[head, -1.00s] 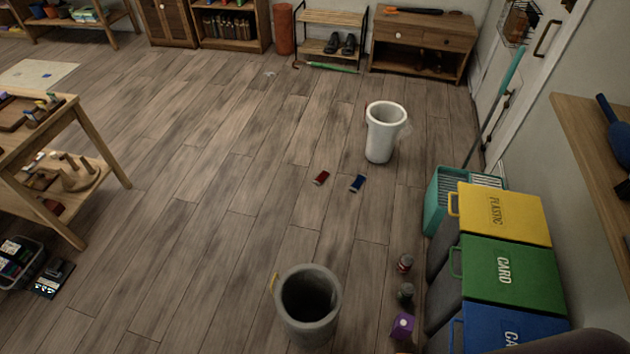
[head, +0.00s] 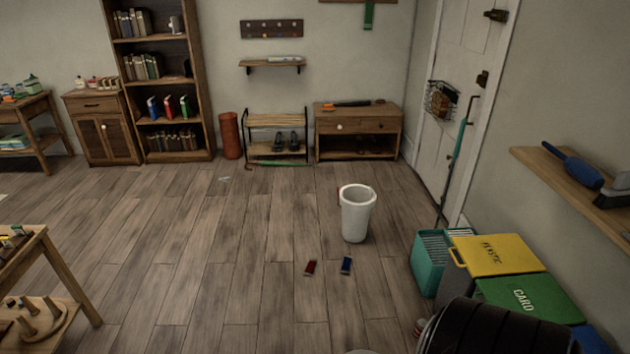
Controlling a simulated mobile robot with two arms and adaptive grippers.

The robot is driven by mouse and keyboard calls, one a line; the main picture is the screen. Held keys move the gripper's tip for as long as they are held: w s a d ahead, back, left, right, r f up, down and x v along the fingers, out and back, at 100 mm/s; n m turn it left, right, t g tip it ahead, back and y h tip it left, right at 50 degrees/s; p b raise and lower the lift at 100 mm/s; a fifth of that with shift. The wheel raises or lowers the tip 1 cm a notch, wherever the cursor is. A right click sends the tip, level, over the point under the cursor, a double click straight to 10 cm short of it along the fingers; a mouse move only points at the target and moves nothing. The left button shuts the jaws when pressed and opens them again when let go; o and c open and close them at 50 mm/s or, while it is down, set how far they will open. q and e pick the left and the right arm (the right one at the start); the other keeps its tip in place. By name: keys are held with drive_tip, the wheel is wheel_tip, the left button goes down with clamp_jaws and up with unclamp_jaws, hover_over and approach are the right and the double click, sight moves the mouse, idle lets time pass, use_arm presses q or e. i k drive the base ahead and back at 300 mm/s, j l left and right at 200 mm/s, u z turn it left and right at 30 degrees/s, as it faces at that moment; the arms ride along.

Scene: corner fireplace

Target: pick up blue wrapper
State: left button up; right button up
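The blue wrapper (head: 346,265) is a small flat blue piece lying on the wooden floor, in the head view right of centre. A similar red wrapper (head: 310,268) lies just to its left, apart from it. A white bin (head: 355,214) stands on the floor just behind them. Neither of my grippers shows. A dark rounded part of mine covers the bottom right of the view.
Yellow, green and blue lidded recycling bins (head: 494,255) and a teal crate (head: 428,266) line the right wall. A wooden table (head: 45,262) stands at left. A wall shelf (head: 570,190) juts out at right. The floor around the wrappers is clear.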

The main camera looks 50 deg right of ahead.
sight(345, 269)
drive_tip(key=i+j+z, duration=0.2)
drive_tip(key=i, duration=0.25)
drive_tip(key=i+j+z, duration=0.15)
drive_tip(key=i, duration=0.3)
drive_tip(key=i+j+z, duration=0.2)
drive_tip(key=i+j, duration=0.2)
drive_tip(key=i+l+z, duration=0.2)
drive_tip(key=i+z, duration=0.75)
drive_tip(key=i, duration=0.25)
drive_tip(key=i+j+z, duration=0.25)
drive_tip(key=i+z, duration=0.25)
drive_tip(key=i, duration=0.1)
